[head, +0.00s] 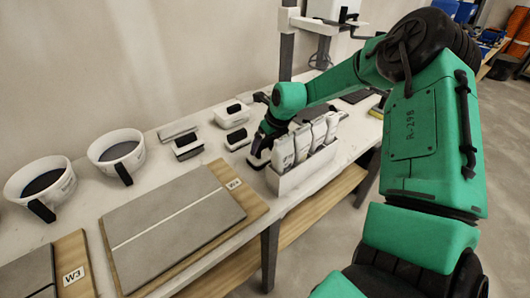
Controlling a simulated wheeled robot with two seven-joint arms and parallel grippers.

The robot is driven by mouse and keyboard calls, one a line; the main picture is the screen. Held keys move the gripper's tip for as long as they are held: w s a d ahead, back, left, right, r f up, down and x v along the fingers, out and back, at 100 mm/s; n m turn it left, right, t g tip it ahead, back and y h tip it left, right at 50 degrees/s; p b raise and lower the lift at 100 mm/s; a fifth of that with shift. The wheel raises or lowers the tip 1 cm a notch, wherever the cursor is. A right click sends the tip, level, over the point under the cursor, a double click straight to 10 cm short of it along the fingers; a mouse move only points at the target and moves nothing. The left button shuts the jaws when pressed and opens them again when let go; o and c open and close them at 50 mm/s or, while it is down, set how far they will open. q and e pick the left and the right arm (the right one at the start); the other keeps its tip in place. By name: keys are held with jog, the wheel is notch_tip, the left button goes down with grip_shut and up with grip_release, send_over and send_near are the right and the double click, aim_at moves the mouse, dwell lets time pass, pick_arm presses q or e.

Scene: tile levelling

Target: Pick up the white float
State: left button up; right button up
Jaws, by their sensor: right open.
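Several small pale blocks with black handles lie on the bench, and I cannot tell for sure which is the white float. One pale float-like block (257,161) sits by the white box, just under my right gripper (261,148). My right gripper points down over it, open, and its fingers partly hide it. I cannot tell whether they touch it. My left gripper is not in view.
A white box (300,177) holding several upright packets stands right of the gripper. Two white buckets (117,147) stand at the left. Grey tiles on a wooden board (243,190) cover the front. A post (286,55) rises behind. My right arm hides part of the bench.

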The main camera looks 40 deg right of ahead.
jog(key=shift+w+f, duration=0.35)
jog(key=shift+f, duration=0.3)
jog(key=shift+r, duration=0.15)
jog(key=c, duration=1.3)
